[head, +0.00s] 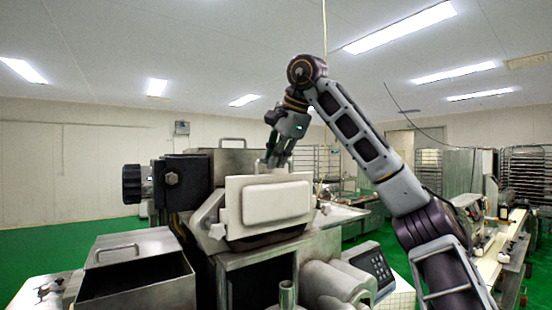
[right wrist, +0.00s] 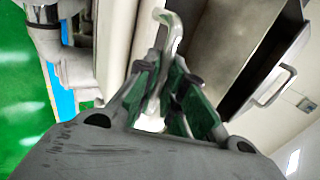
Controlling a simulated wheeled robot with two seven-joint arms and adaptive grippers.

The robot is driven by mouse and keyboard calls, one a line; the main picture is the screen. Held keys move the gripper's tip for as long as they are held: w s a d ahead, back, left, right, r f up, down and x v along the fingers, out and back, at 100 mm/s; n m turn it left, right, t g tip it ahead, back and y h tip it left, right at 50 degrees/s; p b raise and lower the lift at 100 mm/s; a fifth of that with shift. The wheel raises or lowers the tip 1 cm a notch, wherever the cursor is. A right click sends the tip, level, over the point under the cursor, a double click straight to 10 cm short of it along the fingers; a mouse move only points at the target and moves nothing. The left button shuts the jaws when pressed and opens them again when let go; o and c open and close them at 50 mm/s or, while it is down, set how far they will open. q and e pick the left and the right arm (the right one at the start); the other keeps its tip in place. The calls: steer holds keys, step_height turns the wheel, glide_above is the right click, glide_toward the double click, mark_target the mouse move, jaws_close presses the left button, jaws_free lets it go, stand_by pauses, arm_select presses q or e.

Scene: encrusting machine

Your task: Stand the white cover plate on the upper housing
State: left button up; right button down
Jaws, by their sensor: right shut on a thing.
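The white cover plate (head: 275,202) is upright, with a raised rounded panel on its face, at the front of the machine's upper housing (head: 213,163). My right gripper (head: 273,163) comes down from above at the plate's top edge. It is shut on the plate's handle; in the right wrist view the fingers (right wrist: 165,95) close around the curved pale handle (right wrist: 172,35). The plate's pale side (right wrist: 118,45) also shows there. I cannot tell whether the plate's lower edge rests on the housing. My left gripper is not in view.
A metal hopper box (head: 137,277) with a handle stands at the front left. A black knob (head: 132,183) juts from the machine's left side. A keypad (head: 371,267) is at the right. A bench (head: 480,255) with equipment stands further right.

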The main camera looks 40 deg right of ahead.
mark_target(276, 175)
steer(key=shift+f, duration=0.15)
steer(key=shift+f+b, duration=0.6)
steer(key=shift+f, duration=0.3)
stand_by(0.4)
steer(key=shift+f+b, duration=0.85)
steer(key=shift+f, duration=0.35)
steer(key=c, duration=1.4)
jaws_free()
steer(key=shift+s, duration=0.1)
steer(key=shift+c, duration=0.2)
steer(key=shift+o, duration=1)
